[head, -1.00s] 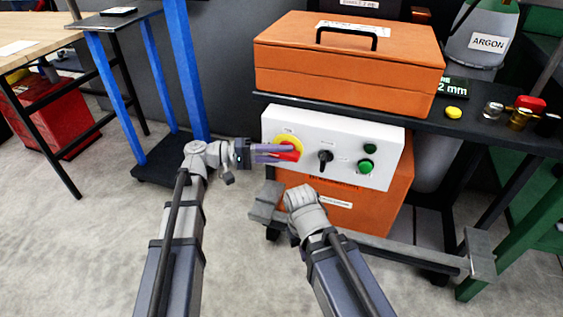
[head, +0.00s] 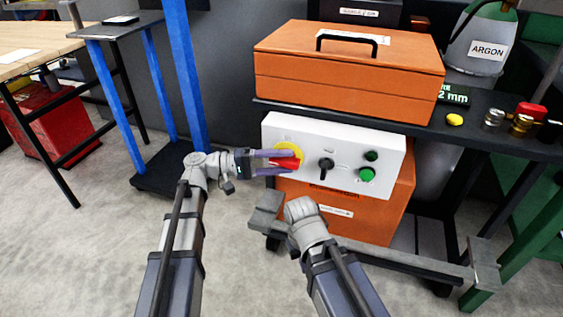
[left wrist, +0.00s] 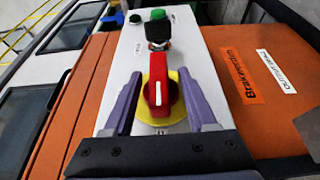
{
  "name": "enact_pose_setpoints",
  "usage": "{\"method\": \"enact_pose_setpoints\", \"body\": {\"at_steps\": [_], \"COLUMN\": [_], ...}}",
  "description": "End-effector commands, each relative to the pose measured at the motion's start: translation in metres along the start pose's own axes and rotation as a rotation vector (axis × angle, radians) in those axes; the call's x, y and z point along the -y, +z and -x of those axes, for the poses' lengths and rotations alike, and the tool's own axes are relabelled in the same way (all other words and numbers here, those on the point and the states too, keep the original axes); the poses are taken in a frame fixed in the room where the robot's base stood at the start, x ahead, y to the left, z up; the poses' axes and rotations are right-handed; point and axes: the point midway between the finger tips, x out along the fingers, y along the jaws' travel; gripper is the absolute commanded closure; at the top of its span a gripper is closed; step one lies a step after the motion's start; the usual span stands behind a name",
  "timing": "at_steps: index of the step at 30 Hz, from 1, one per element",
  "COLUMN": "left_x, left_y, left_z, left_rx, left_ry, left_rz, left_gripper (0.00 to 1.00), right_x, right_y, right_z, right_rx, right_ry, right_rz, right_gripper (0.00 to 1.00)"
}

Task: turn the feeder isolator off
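The feeder isolator is a red rotary handle (head: 285,162) on a yellow round plate (head: 289,149), at the left end of a white control panel (head: 335,140). In the left wrist view the red handle (left wrist: 158,88) lies lengthwise between the fingers, with the yellow plate (left wrist: 172,112) around its base. My left gripper (head: 272,162) is open at the handle, one purple finger on each side. In the left wrist view the left gripper (left wrist: 158,100) shows gaps between both fingers and the handle. My right arm shows at lower middle, but its gripper fingers cannot be made out.
The panel also has a black selector knob (head: 326,165) and green buttons (head: 366,174). An orange toolbox (head: 345,75) stands on the black shelf above. A blue-legged stand (head: 185,75) is left of my left gripper. A grey rail (head: 390,255) runs below.

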Motion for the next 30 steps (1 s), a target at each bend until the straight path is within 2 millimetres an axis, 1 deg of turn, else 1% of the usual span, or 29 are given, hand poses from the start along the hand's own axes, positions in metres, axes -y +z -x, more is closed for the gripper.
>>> {"method": "enact_pose_setpoints", "body": {"at_steps": [5, 8, 11, 18, 21, 25, 30], "left_x": [0.0, 0.0, 0.0, 0.0, 0.0, 0.0, 0.0], "left_y": [-0.001, -0.001, -0.002, -0.001, -0.001, -0.001, 0.0], "left_z": [0.0, 0.004, 0.016, 0.056, 0.068, 0.076, 0.079], "left_rx": [-0.001, -0.002, -0.004, -0.004, -0.003, -0.001, -0.001], "left_ry": [0.001, 0.001, 0.001, 0.001, 0.001, 0.001, 0.001], "left_rz": [0.0, 0.0, 0.0, 0.0, 0.0, 0.0, 0.0], "left_gripper": [0.43, 0.43, 0.43, 0.43, 0.43, 0.43, 0.43], "right_x": [0.0, 0.0, 0.0, 0.0, 0.0, 0.0, 0.0], "right_y": [0.0, 0.0, 0.0, 0.0, 0.0, 0.0, 0.0], "right_z": [0.0, 0.0, 0.0, -0.001, -0.001, -0.001, -0.001], "right_rx": [0.0, 0.0, 0.0, 0.0, 0.0, 0.0, 0.0], "right_ry": [0.0, 0.0, 0.0, 0.0, 0.0, 0.0, 0.0], "right_rz": [0.0, 0.0, 0.0, 0.0, 0.0, 0.0, 0.0], "right_gripper": [1.0, 1.0, 1.0, 1.0, 1.0, 1.0, 1.0]}}
